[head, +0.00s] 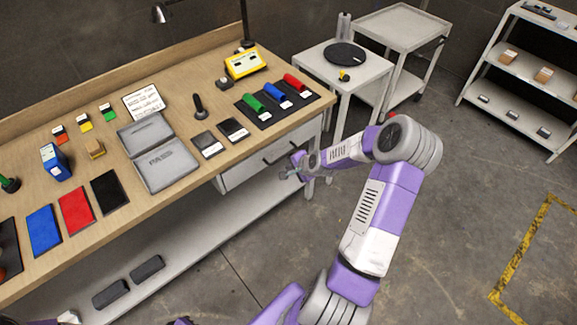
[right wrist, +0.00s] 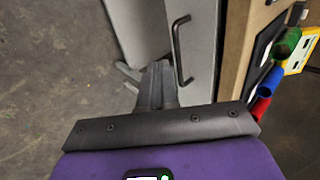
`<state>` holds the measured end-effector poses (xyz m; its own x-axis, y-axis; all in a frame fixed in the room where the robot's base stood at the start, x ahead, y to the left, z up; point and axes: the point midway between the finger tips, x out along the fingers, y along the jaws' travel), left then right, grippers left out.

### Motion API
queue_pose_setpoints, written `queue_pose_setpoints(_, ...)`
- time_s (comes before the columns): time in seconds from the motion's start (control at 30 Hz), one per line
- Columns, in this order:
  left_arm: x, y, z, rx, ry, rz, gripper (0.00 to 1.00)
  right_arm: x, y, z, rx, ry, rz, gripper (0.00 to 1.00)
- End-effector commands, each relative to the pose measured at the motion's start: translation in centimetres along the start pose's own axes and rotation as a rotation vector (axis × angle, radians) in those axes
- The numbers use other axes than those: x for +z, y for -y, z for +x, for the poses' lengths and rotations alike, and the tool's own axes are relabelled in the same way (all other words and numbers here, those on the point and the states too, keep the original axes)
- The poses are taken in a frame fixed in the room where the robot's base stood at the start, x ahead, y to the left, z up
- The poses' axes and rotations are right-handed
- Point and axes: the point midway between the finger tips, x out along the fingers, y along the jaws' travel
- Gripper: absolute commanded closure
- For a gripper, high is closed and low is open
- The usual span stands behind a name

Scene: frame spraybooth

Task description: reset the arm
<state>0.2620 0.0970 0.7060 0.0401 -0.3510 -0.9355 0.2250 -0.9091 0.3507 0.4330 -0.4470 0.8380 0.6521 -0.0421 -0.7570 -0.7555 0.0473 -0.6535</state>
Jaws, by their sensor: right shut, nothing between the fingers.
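My right arm reaches from the bottom of the head view up and over to the left. My right gripper (head: 287,174) is beside the front of the workbench (head: 232,165), near its drawers. In the right wrist view the fingers of my right gripper (right wrist: 157,75) are together with nothing between them. They are close to a drawer handle (right wrist: 181,50) in that view; I cannot tell whether they touch the drawer front. My left gripper cannot be made out.
The bench top holds colour mats, a grey PASS case (head: 166,167), red, blue and green cylinders (head: 275,89) and a yellow box (head: 243,63). A white side table (head: 318,63), a cart (head: 398,30) and shelves (head: 525,65) stand behind. Floor at right is open.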

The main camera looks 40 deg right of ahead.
Motion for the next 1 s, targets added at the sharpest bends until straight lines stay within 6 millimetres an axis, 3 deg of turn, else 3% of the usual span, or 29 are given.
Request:
queue_pose_setpoints(0.03, 0.0, -0.1, -0.4, 0.000, 0.000, 0.000, 1.00, -0.1, 0.0, -1.1, 0.002, -0.003, 0.002, 1.00)
queue_pose_setpoints(0.23, 0.1, -0.3, -0.9, 0.000, 0.000, 0.000, 1.00, -0.1, -0.1, -2.9, 0.002, -0.002, 0.002, 1.00)
queue_pose_setpoints(0.57, 0.1, -0.4, -1.0, 0.000, 0.001, 0.000, 1.00, 0.0, -0.1, -3.3, 0.002, -0.001, 0.001, 1.00)
queue_pose_setpoints(0.67, 0.1, -0.4, -1.0, 0.000, 0.001, 0.000, 1.00, 0.9, -0.2, -2.9, 0.006, 0.017, -0.014, 1.00)
queue_pose_setpoints(0.77, 0.1, -0.4, -1.0, 0.000, 0.001, 0.000, 1.00, 3.9, -0.9, -1.6, 0.023, 0.074, -0.068, 1.00)
queue_pose_setpoints(0.87, 0.1, -0.4, -1.0, 0.000, 0.001, 0.000, 1.00, 9.2, -2.3, 0.0, 0.055, 0.172, -0.173, 1.00)
queue_pose_setpoints(1.0, 0.1, -0.4, -1.0, 0.000, 0.000, 0.000, 1.00, 17.8, -5.8, 1.4, 0.113, 0.327, -0.374, 1.00)
